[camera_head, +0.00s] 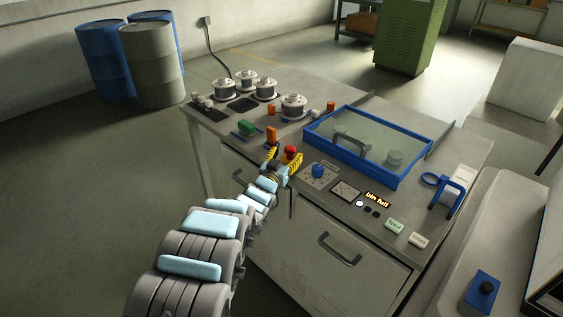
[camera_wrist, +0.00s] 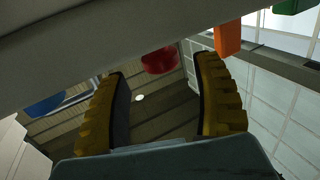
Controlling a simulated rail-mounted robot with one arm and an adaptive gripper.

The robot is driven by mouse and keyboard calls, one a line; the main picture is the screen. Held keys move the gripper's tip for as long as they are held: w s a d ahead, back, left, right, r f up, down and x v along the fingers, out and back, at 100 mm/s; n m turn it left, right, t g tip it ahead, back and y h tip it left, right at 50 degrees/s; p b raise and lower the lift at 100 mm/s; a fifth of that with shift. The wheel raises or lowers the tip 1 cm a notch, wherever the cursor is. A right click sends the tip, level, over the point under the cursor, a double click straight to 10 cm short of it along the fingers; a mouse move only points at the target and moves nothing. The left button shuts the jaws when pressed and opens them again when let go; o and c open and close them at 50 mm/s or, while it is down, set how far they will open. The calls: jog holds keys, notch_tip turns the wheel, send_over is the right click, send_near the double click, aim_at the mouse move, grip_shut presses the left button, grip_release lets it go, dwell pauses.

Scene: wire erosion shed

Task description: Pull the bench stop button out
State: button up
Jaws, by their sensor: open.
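The bench stop button is a red mushroom-shaped cap (camera_head: 290,151) near the front edge of the bench. It also shows in the wrist view (camera_wrist: 160,61), at the upper middle, between the tips of the two fingers in the picture. My gripper (camera_head: 284,158) has yellow ribbed fingers, and they are spread open around or just in front of the button. In the wrist view the fingers of my gripper (camera_wrist: 161,92) stand apart with nothing held. I cannot tell whether either finger touches the cap. The button's stem and base are hidden.
Several spools stand at the back left. A lit "bin full" sign (camera_head: 377,199) is farther right.

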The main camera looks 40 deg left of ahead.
aim_at(288, 151)
jog(key=shift+s+d+r, duration=0.1)
jog(key=shift+s, duration=0.85)
jog(key=shift+s, duration=0.1)
jog(key=shift+s+d, duration=0.1)
jog(key=shift+s, duration=0.15)
jog(key=shift+s+d, duration=0.25)
jog(key=shift+s, duration=0.25)
jog(key=shift+s, duration=0.1)
